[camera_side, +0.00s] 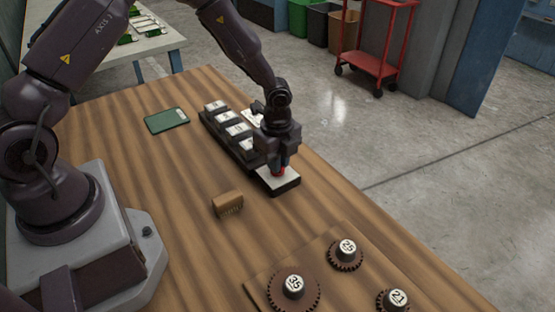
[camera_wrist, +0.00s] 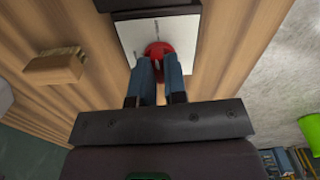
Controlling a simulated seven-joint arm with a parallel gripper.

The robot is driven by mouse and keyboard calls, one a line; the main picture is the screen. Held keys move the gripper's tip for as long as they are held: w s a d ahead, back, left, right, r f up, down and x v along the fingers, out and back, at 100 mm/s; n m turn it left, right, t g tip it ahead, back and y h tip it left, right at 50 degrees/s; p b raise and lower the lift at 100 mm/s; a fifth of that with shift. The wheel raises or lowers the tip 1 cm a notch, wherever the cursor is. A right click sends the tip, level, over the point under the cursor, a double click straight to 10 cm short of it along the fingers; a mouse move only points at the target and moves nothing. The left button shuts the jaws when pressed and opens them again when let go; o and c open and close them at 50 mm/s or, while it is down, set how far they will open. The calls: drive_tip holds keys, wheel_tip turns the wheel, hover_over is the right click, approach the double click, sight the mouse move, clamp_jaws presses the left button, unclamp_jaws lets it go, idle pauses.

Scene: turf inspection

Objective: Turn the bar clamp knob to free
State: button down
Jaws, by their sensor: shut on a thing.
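A red knob (camera_wrist: 158,48) stands on a white plate (camera_wrist: 128,38) with dark marks, on a dark base. In the side view the red knob (camera_side: 278,172) shows just under my gripper, above the white plate (camera_side: 268,180) at the near end of a dark rail. My gripper (camera_wrist: 159,66) has its two blue fingers shut on the red knob, one on each side. In the side view my gripper (camera_side: 280,163) points down at the knob. The fingers hide part of the knob, and the plate's marks are too small to read.
Several white-topped blocks (camera_side: 227,118) sit on the dark rail beyond the gripper. A brown brush-like block (camera_side: 227,204) lies nearby. A green tablet-like item (camera_side: 166,120) lies farther back. A board with numbered gears (camera_side: 293,288) is at the front. Bare wooden table (camera_side: 150,185) lies left.

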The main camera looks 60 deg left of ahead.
drive_tip(key=n, duration=0.8)
drive_tip(key=shift+n, duration=0.3)
drive_tip(key=n, duration=0.4)
drive_tip(key=shift+n, duration=2.2)
drive_tip(key=c, duration=1.2)
unclamp_jaws()
drive_tip(key=shift+o, duration=0.2)
drive_tip(key=shift+r, duration=0.15)
wheel_tip(320, 180, up, 13)
